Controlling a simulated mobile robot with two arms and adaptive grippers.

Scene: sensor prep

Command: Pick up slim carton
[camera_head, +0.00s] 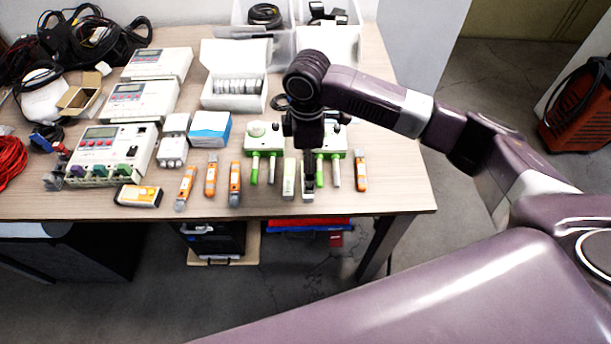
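A small blue-and-white carton (211,129) lies on the table left of centre, in front of a white box of discs. A small open brown box (80,101) stands at the far left. I cannot tell for sure which of them is the slim carton. My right gripper (308,188) points down over the front part of the table, right of both boxes and well apart from them. A narrow pale device (289,179) is just left of its fingers. Whether the fingers are open or shut is not clear. My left gripper is not in view.
Several orange-and-grey sensors (236,184) lie along the front of the table (393,180). A white box of discs (235,88), white meters (110,150) and dark cables (85,40) crowd the left and back. The table's right end is bare.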

